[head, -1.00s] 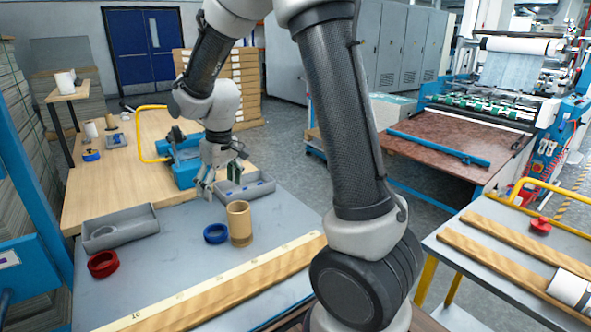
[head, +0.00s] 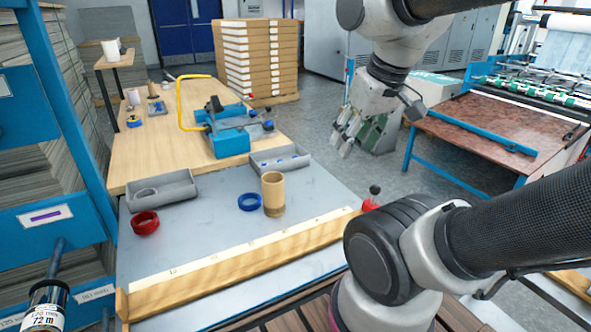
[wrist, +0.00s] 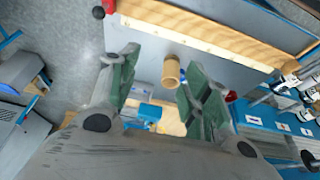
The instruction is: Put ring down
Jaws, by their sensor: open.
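A blue ring (head: 249,202) lies flat on the grey table top, just left of an upright cardboard core (head: 273,195). A red ring (head: 145,222) lies farther left, in front of the left grey tray (head: 176,192). A grey ring (head: 147,193) is inside that tray. My gripper (head: 343,137) is open and empty, raised beyond the table's right edge, apart from all the rings. In the wrist view its spread green-padded fingers (wrist: 160,72) frame the cardboard core (wrist: 171,72); the blue ring is mostly hidden there.
A wooden rail with a measuring strip (head: 240,267) runs along the table's front. A second grey tray (head: 279,160) and a blue device (head: 228,135) stand behind. A red knob-like object (head: 372,198) is at the right edge. Bare table lies between the rings and rail.

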